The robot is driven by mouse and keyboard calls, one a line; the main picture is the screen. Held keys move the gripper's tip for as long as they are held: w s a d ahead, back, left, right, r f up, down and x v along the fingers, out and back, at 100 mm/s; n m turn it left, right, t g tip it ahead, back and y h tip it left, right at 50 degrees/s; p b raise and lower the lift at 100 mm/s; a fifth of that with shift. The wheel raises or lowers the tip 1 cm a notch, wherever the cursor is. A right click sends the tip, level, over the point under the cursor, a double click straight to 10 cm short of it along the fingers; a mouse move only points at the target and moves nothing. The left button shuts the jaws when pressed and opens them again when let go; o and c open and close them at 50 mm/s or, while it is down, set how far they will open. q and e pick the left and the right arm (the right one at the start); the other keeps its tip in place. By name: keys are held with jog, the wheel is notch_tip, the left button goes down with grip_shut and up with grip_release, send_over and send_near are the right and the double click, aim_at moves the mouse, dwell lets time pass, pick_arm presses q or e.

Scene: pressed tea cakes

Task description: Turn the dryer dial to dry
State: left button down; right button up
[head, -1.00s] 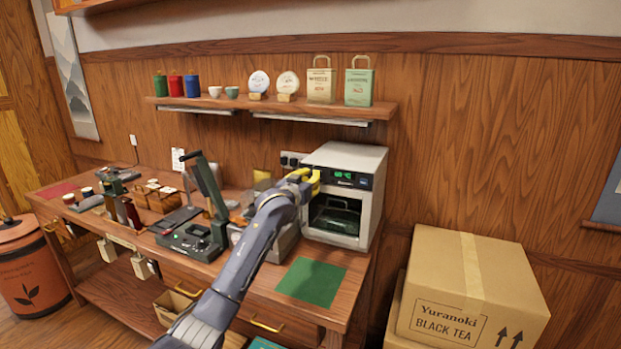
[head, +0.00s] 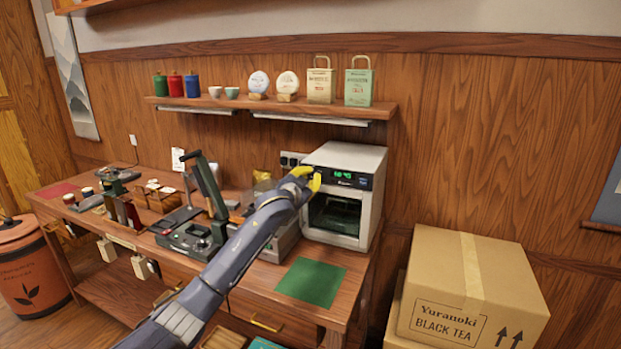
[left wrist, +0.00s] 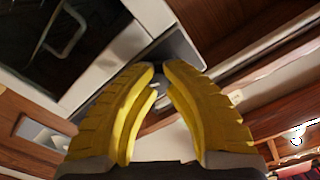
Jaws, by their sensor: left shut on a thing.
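The white dryer (head: 372,215) stands at the right end of the bench, with a dark control panel above its open-looking dark chamber. A green lit display (head: 343,175) shows on the panel; its digits are too small to read surely. My left gripper (head: 312,180) is at the panel's left end, its yellow fingers over the dial. In the left wrist view the fingers (left wrist: 160,80) are closed in around the small grey dial (left wrist: 158,88), which they mostly hide. The dial's setting cannot be read. My right gripper is not in view.
A green mat (head: 311,282) lies on the bench in front of the dryer. A dark press-like device (head: 195,238) stands left of my arm. A shelf (head: 270,108) with bags, tins and cups hangs above. Cardboard boxes (head: 465,295) stand at the right.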

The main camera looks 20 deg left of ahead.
pick_arm(q)
jog(key=shift+a+f+m, duration=0.1)
jog(key=shift+f+m, duration=0.25)
jog(key=shift+m, duration=0.25)
jog(key=c, duration=1.5)
grip_release()
jog(key=shift+w, duration=0.1)
jog(key=o, duration=0.4)
jog(key=shift+r, duration=0.25)
jog(key=shift+s+a, duration=0.25)
jog(key=shift+s, duration=1.75)
jog(key=shift+s+a, duration=0.25)
jog(key=shift+s, duration=1.75)
jog(key=shift+s+a, duration=0.25)
jog(key=shift+s, duration=1.75)
jog(key=shift+f, duration=0.1)
jog(key=shift+c, duration=0.2)
